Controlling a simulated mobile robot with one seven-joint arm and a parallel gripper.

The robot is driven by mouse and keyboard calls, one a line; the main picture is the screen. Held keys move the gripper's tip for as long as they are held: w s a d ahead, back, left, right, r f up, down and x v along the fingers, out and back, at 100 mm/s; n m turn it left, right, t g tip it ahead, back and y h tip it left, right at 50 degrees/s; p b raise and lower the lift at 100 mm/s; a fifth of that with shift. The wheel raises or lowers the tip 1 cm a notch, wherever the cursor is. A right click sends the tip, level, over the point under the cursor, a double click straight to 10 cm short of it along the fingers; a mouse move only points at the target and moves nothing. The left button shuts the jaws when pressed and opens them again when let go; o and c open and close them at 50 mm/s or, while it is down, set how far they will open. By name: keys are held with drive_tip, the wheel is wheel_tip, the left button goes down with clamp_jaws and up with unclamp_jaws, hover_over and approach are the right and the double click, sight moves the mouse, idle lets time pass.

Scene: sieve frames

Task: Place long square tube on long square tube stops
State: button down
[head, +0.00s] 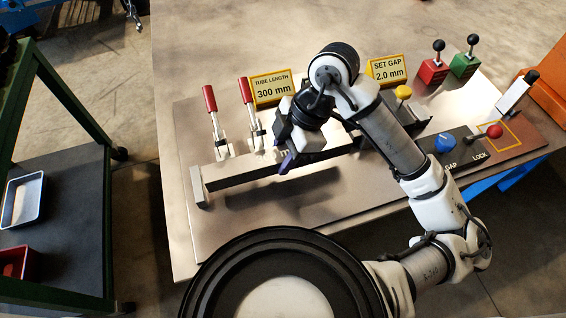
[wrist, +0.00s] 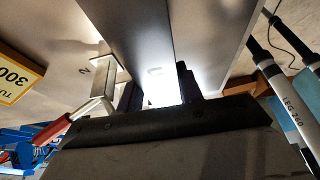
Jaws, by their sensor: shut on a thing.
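The long square tube (head: 240,174) is a dark grey bar lying lengthwise along the fixture, low in front of the red-handled clamps. My gripper (head: 287,163) is over its middle with the fingers pointing down. In the wrist view the tube (wrist: 135,30) runs between the two dark fingers of my gripper (wrist: 160,90), which are shut on it. A pale upright block (head: 198,186), apparently a tube stop, stands at the tube's left end. I cannot tell whether the tube touches it. My gripper and arm hide the tube's right part and whatever is under it.
Two red-handled clamps (head: 213,120) stand behind the tube. Signs reading 300 mm (head: 271,88) and 2.0 mm (head: 388,69) stand at the back. The front left of the plate is clear.

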drive_tip(key=shift+f, duration=2.2)
drive_tip(key=shift+f, duration=0.1)
drive_tip(key=c, duration=1.2)
unclamp_jaws()
drive_tip(key=b+v, duration=0.1)
drive_tip(key=v, duration=1.1)
